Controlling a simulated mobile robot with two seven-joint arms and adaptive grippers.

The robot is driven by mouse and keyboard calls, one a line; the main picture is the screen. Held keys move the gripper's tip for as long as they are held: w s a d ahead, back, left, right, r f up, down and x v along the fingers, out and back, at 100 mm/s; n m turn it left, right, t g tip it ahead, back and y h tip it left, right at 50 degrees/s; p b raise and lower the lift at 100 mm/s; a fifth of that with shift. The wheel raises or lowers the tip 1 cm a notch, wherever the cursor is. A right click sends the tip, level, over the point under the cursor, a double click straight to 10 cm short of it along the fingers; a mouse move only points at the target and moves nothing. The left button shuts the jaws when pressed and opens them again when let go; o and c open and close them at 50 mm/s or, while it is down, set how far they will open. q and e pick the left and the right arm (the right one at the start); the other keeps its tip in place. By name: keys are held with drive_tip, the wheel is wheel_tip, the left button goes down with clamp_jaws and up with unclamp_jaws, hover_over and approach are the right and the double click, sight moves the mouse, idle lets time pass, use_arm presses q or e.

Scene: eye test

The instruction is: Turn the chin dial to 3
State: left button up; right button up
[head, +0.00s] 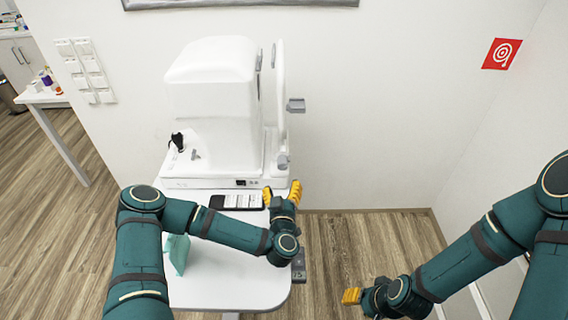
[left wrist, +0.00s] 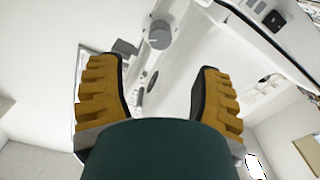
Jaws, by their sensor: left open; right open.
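The white eye test machine (head: 212,95) stands at the back of a white table. A grey round dial (head: 283,161), which looks like the chin dial, is low on its right side; it also shows in the left wrist view (left wrist: 160,35). Any numbers on it are too small to read. My left gripper (head: 281,193) is open and empty just in front of the dial. In the left wrist view its yellow fingers (left wrist: 158,70) are spread wide, with the dial beyond the tips and between them, apart from both. My right gripper (head: 352,296) is open, low at right, away from the machine.
A dark tray or panel with white cards (head: 237,201) lies before the machine. A teal object (head: 177,253) stands on the white table (head: 235,290), partly behind my left arm. A small grey box (head: 299,265) is at the table's right edge. The floor right of the table is clear.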

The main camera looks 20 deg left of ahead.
sight(282, 167)
use_arm(q)
drive_tip(key=b+x, duration=0.1)
drive_tip(key=x, duration=1)
drive_tip(key=shift+w+a+f, duration=0.1)
drive_tip(key=shift+w, duration=0.25)
clamp_jaws()
